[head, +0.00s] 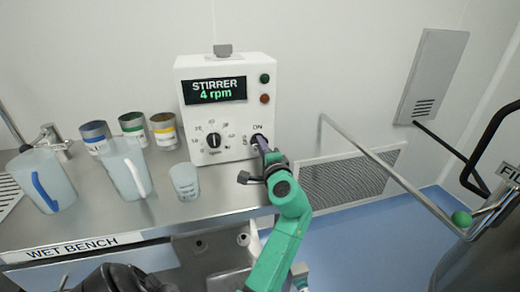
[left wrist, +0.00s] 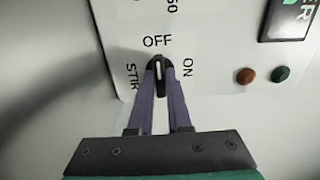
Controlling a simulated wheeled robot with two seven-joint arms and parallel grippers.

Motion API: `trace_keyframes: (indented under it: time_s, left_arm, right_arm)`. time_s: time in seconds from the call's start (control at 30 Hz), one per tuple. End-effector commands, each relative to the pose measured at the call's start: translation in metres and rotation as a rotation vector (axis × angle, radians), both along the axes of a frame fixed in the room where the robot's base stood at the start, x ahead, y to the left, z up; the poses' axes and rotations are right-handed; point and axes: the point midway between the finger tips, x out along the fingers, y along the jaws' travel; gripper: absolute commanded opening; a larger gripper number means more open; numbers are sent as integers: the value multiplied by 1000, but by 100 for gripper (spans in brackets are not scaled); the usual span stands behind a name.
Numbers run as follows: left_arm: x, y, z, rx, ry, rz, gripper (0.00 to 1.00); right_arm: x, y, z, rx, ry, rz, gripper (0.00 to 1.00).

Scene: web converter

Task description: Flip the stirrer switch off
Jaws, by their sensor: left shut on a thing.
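The white stirrer box (head: 198,72) stands on the bench, its display (head: 215,90) reading "STIRRER 4 rpm". Its black stirrer switch (head: 258,140) is at the lower right of the front, below the "ON" label and largely covered by my gripper. My left gripper (head: 265,148) reaches it from the front. In the left wrist view, the purple fingers are shut on the switch (left wrist: 158,70), one on each side. Its white mark lines up with "OFF" above, while "ON" is to the right. My right gripper is in neither view.
A numbered speed dial (head: 213,140) is left of the switch, and green (head: 265,78) and red (head: 265,99) round buttons are above it. A small cup (head: 184,182), two jugs and several cans stand left on the bench (head: 215,200). A metal rail (head: 375,158) is at the right.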

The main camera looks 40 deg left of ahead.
Motion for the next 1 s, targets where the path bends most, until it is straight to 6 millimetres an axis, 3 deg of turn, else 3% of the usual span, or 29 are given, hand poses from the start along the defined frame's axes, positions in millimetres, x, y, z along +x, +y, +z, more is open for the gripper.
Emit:
trace_keyframes:
  time_s: [0.43,0.47,0.5,0.53,1.0]
  left_arm:
    - [4,-4,5,1,-16,-6,0]
    - [4,-4,5,2,-15,-6,28]
    - [4,-4,5,3,-14,-6,43]
    - [4,-4,4,3,-14,-5,46]
    - [-2,7,4,-6,-15,-2,46]
  right_arm:
    - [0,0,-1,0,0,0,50]
    - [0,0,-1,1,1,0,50]
    - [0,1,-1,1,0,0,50]
    - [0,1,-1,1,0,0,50]
    - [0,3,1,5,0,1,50]
